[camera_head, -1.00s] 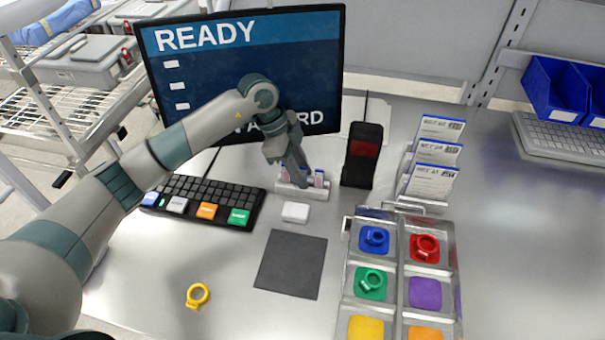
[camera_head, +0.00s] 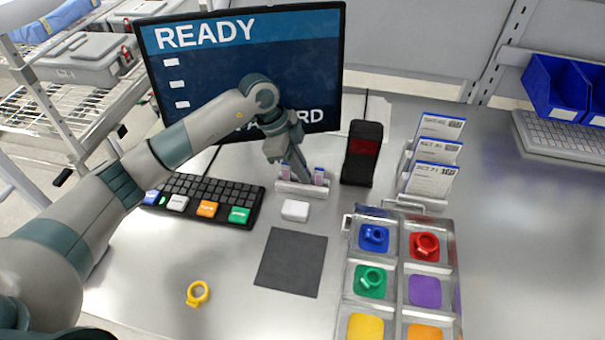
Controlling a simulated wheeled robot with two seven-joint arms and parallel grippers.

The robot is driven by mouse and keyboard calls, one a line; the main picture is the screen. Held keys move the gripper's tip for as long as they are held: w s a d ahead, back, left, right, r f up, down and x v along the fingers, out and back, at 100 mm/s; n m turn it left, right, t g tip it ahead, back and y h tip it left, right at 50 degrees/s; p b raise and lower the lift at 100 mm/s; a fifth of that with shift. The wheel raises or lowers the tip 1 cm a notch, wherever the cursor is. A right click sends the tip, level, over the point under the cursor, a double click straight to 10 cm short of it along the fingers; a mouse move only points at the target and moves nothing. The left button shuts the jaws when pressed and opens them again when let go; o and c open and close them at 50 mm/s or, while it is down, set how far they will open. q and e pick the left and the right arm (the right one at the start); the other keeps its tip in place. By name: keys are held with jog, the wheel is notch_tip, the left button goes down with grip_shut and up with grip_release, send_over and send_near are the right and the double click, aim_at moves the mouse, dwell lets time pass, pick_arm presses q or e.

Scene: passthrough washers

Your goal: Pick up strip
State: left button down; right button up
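A small white holder (camera_head: 302,190) stands on the table in front of the monitor. Narrow strips with pink and blue-purple ends stand upright in it; one left strip (camera_head: 286,172) and one right strip (camera_head: 319,176) show on either side of my fingers. My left gripper (camera_head: 302,178) points down at the holder's middle, between these two strips. Its fingers are dark and small, and whether they close on a strip between them is not clear. My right gripper is not in view.
The monitor (camera_head: 245,75) stands close behind my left wrist. A dark upright device (camera_head: 362,153) is right of the holder, a white block (camera_head: 295,210) in front. A keypad (camera_head: 205,200), dark mat (camera_head: 291,262), yellow ring (camera_head: 197,293) and compartment tray (camera_head: 397,268) lie around.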

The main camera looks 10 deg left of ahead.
pick_arm(q)
jog(key=shift+r, duration=0.1)
jog(key=shift+r+b, duration=0.4)
jog(key=shift+r, duration=0.15)
notch_tip(320, 180, up, 8)
jog(key=b, duration=0.2)
jog(key=shift+f+b, duration=0.25)
jog(key=shift+b, duration=0.1)
jog(key=shift+r, duration=0.6)
